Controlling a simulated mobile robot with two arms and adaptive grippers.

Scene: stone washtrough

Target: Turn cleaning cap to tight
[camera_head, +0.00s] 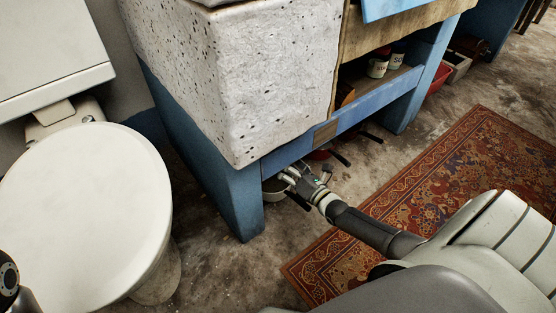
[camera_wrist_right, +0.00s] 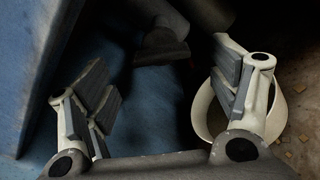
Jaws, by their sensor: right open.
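My right gripper (camera_head: 300,178) reaches under the front edge of the stone washtrough (camera_head: 240,80), beside the blue leg. In the right wrist view its two fingers (camera_wrist_right: 165,98) stand wide apart with nothing between the pads. A dark rounded fitting (camera_wrist_right: 162,46) shows ahead of the gap, in deep shadow. It may be the cleaning cap, but its form and any marking are too dark to tell. It stands apart from the fingers. In the head view the trough and its blue frame hide that fitting. My left gripper does not show.
The blue leg (camera_head: 235,200) stands close left of my right gripper; a blue surface (camera_wrist_right: 28,70) fills the wrist view's left side. A pale bowl (camera_wrist_right: 281,117) lies behind the right finger. A white toilet (camera_head: 85,215) stands at left. A patterned rug (camera_head: 455,165) covers the floor at right.

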